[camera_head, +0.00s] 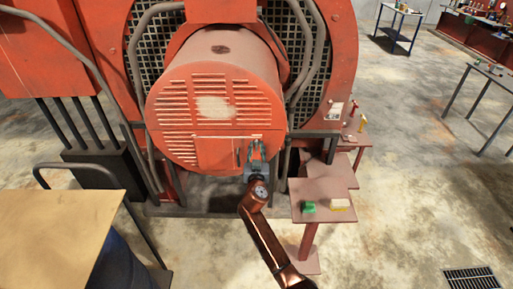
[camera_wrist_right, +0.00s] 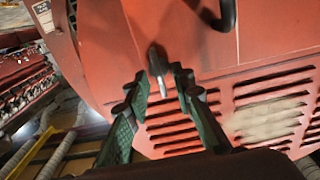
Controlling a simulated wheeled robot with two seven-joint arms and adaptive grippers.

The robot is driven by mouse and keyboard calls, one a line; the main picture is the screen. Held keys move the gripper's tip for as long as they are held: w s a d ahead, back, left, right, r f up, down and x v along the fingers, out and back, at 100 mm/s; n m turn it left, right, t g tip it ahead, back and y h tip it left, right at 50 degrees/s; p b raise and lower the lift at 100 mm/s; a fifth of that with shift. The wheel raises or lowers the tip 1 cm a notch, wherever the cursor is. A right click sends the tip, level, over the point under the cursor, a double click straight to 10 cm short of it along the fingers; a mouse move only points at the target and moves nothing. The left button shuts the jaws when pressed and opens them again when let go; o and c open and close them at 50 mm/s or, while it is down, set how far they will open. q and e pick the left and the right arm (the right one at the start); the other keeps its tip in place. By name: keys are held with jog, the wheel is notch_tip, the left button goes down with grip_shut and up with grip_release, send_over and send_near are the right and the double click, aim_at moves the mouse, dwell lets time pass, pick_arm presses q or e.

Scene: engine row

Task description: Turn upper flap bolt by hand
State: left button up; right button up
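The large round red engine cover (camera_head: 190,125) with slots fills the upper middle of the head view. My right gripper (camera_head: 257,150) is at its lower right face. In the right wrist view, the gripper's two green-padded fingers (camera_wrist_right: 160,76) are open and apart. A small grey metal bolt (camera_wrist_right: 158,62), which looks like the flap bolt, stands out from the red cover between the fingertips. I cannot tell whether either finger touches it. In the head view the gripper largely hides the bolt. My left gripper is not in view.
A dark curved handle (camera_wrist_right: 228,14) sticks out from the cover near the bolt. A small red side table (camera_head: 315,190) with a green object (camera_head: 308,207) and a pale block (camera_head: 340,204) stands right of my arm. A tan tabletop (camera_head: 55,235) is at lower left.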

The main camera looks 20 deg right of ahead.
grip_shut()
dwell(0.3)
